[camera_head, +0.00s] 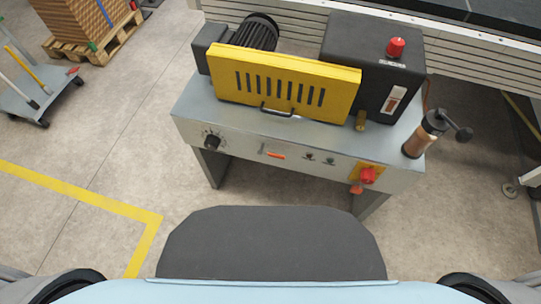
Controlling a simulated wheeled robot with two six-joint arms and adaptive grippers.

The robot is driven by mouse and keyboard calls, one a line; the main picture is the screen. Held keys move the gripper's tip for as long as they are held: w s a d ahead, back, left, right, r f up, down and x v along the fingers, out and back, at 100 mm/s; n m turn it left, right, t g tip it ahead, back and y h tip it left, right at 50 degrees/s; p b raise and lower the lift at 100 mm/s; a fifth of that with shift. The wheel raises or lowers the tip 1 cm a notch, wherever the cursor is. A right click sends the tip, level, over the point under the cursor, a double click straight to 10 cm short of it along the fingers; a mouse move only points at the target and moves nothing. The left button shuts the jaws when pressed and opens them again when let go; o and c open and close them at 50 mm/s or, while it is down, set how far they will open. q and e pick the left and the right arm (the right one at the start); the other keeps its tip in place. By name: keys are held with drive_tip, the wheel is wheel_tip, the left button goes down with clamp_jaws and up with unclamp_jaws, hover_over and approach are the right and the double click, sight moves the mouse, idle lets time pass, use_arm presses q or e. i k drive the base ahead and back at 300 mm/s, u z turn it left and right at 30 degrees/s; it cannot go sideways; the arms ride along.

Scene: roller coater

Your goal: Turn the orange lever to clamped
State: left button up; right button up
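The orange lever (275,156) is on the front panel of the grey roller coater (236,146), left of the panel's middle. It is small in the camera_head view and points to the right, tilted slightly down. Its grey mount shows at its left end. Any clamped or open marking beside it is too small to read. Neither gripper is in view. Only parts of my own body show along the bottom edge.
A black knob (212,142) is left of the lever. A yellow slotted guard (285,75) stands above. A crank handle (435,122) sticks up at right.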

sight(259, 152)
drive_tip(key=z, duration=0.2)
drive_tip(key=k, duration=0.3)
drive_tip(key=z, duration=1.05)
drive_tip(key=k, duration=1.05)
drive_tip(key=z, duration=1.05)
drive_tip(key=i, duration=1.05)
drive_tip(key=u, duration=0.95)
drive_tip(key=i, duration=0.7)
drive_tip(key=u, duration=0.8)
